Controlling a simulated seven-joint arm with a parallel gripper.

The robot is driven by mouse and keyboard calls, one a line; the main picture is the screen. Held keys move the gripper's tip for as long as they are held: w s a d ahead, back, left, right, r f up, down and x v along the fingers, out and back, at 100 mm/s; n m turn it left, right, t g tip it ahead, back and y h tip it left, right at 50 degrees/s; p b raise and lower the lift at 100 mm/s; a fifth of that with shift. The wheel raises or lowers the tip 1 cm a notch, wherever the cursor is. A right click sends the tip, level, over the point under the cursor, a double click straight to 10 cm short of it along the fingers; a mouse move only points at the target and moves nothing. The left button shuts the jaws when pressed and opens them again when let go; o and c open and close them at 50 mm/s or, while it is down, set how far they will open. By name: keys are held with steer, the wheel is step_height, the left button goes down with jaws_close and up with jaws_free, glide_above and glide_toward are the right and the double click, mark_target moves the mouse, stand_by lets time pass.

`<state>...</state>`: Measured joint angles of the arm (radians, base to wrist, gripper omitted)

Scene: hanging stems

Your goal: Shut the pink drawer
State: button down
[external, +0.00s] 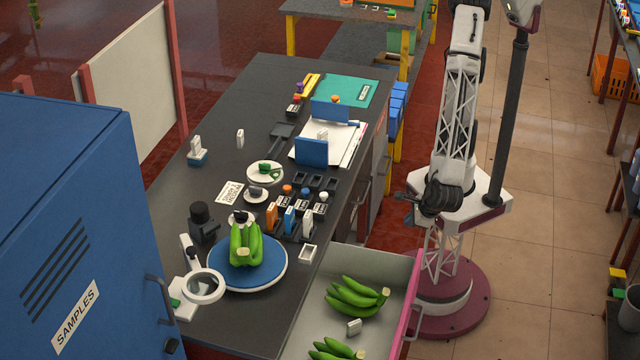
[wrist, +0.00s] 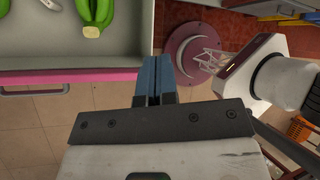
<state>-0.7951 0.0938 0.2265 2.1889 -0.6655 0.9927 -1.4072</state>
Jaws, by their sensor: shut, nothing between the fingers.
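The pink drawer stands open at the right side of the dark counter, with its pink front (external: 416,285) and handle facing right. Its pink front (wrist: 70,75) crosses the left of the wrist view, with a pale handle (wrist: 35,90) below it. Green bananas (external: 355,293) and a small pale block (external: 354,327) lie inside. My gripper (wrist: 157,62) is shut and empty. In the wrist view its blue fingertips appear just beyond the right end of the drawer front. I cannot tell the gap or whether they touch.
The counter (external: 260,100) holds several small items, and bananas (external: 245,245) sit on a blue round plate (external: 275,275). A blue SAMPLES cabinet (external: 90,220) stands at the left.

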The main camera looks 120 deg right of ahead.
steer(key=s+a+f+n+t, duration=0.2)
steer(key=s+a+f+n, duration=0.2)
steer(key=a+f+n, duration=0.3)
steer(key=s+a+f+n+t, duration=0.1)
steer(key=s+a+f+n, duration=0.3)
steer(key=a+f+n, duration=0.3)
steer(key=a+f, duration=0.2)
steer(key=a, duration=0.3)
steer(key=shift+t, duration=0.4)
steer(key=shift+d, duration=0.1)
steer(key=w+d+r+x, duration=0.1)
steer(key=r+x, duration=0.1)
steer(key=x, duration=1)
steer(key=shift+w+d, duration=0.4)
steer(key=shift+d, duration=0.15)
steer(key=shift+w+d+f, duration=0.15)
steer(key=w+d, duration=2.2)
steer(key=shift+w+d, duration=0.25)
